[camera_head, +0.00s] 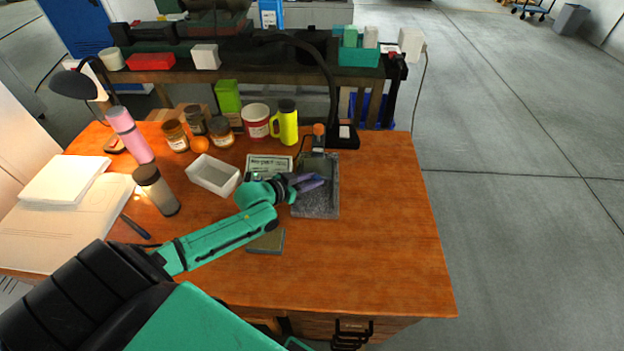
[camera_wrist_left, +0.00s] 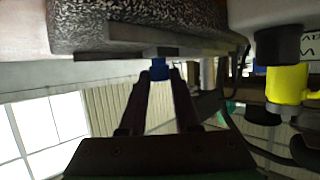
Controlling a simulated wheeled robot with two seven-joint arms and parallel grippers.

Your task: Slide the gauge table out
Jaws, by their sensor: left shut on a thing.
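The gauge table (camera_head: 318,207) is a speckled grey slab on the wooden desk, with a post with an orange top (camera_head: 319,130) at its far end. Its speckled side (camera_wrist_left: 140,18) fills the top of the left wrist view. My left gripper (camera_head: 311,183) reaches over the slab from the left. Its fingers (camera_wrist_left: 159,72) are closed around a small blue part (camera_wrist_left: 160,69) by the grey edge of the gauge table. The fingers hide some of the slab, and how the blue part joins it is unclear. My right gripper is not in view.
A white tray (camera_head: 214,174), a brown-grey bottle (camera_head: 157,190) and a small block (camera_head: 266,242) lie near my left arm. Jars and a yellow bottle (camera_head: 285,124) stand behind. The desk (camera_head: 385,220) is clear right of the slab.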

